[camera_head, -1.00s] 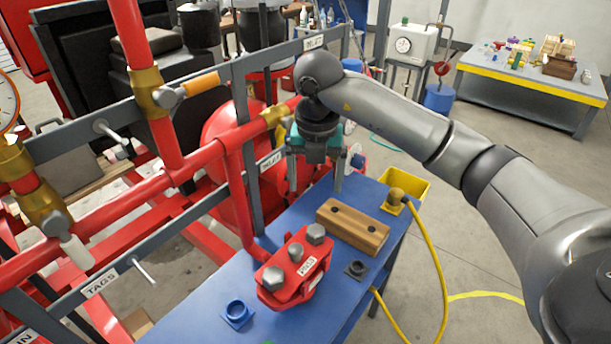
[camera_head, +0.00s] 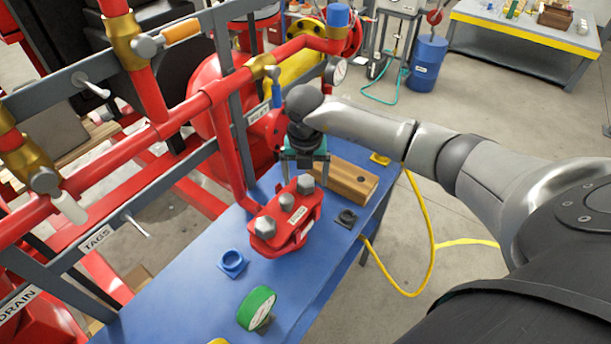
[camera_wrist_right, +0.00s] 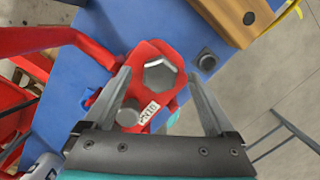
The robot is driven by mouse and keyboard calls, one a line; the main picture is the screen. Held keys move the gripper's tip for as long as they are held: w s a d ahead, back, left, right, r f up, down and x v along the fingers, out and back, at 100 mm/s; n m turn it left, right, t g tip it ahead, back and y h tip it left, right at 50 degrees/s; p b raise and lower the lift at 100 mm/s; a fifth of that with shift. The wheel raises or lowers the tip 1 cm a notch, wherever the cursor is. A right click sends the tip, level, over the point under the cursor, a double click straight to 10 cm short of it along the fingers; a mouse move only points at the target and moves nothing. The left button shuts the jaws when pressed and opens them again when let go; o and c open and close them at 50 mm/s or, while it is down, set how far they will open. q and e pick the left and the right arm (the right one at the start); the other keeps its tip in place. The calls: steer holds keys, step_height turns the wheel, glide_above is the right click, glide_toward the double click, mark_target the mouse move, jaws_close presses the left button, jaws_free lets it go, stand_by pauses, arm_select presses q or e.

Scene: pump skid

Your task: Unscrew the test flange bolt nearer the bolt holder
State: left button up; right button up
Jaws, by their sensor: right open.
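The red test flange (camera_head: 287,218) stands on the blue bench and carries two large grey hex bolts with a smaller grey fitting between them. One hex bolt (camera_head: 306,184) is nearer the wooden block with holes, which looks like the bolt holder (camera_head: 342,182). The other bolt (camera_head: 264,228) is at the near end. My right gripper (camera_head: 305,174) is open, just above and behind the bolt nearer the block. In the right wrist view that bolt's head (camera_wrist_right: 160,75) shows between the spread fingers (camera_wrist_right: 158,80); contact cannot be told. My left gripper is not in view.
Red pipework (camera_head: 190,115) and a grey rail (camera_head: 75,245) stand at left. A yellow hose (camera_head: 433,250) hangs at the right.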

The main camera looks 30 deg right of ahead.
steer(key=shift+f, duration=0.2)
jaws_close()
steer(key=c, duration=0.7)
jaws_free()
jaws_close()
